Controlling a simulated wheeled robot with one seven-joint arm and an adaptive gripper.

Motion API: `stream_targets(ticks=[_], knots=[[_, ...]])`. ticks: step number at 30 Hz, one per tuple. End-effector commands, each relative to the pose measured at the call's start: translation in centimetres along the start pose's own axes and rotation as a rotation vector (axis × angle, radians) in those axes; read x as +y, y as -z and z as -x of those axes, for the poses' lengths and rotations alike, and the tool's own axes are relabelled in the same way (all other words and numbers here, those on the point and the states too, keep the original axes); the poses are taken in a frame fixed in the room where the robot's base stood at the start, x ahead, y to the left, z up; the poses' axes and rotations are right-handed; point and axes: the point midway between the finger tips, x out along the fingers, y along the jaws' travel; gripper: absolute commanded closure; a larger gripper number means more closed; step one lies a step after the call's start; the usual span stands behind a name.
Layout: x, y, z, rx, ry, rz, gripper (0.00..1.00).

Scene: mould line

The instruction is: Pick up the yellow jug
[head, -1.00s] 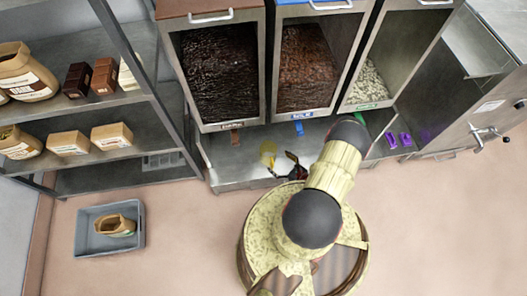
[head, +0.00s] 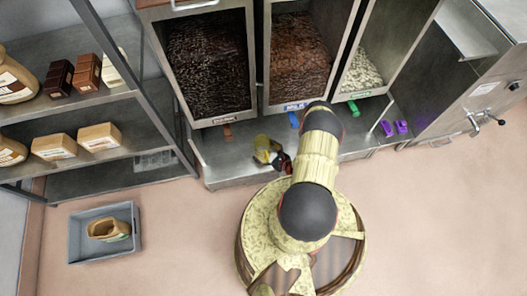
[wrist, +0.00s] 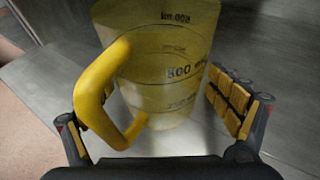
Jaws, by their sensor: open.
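The yellow jug (wrist: 165,75) is see-through, with measuring marks and a solid yellow handle (wrist: 98,95) on its left in the wrist view. It stands on the steel counter. In the head view the jug (head: 263,142) is small and partly covered by my gripper (head: 274,158). In the wrist view my gripper (wrist: 165,112) is open, with one finger on each side of the jug. The left finger is mostly hidden behind the handle. The right padded finger is a little apart from the jug's wall. Whether the left finger touches the handle cannot be told.
Clear-fronted bins of dark (head: 208,70), brown (head: 298,58) and pale pieces (head: 362,75) hang above the steel counter (head: 222,165). Purple items (head: 394,127) lie on the right. A shelf rack (head: 75,110) stands left. A grey crate (head: 78,255) is on the floor.

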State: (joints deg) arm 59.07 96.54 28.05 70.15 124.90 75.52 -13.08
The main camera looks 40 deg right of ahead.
Motion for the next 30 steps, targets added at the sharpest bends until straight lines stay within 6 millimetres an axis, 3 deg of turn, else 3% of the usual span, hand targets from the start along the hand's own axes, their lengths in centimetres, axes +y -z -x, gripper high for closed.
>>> stream_targets(ticks=[5,30], knots=[[-0.01,-0.06,0.03,0.000,0.000,0.000,0.09],[-0.01,-0.04,0.04,0.000,0.000,0.000,0.57]])
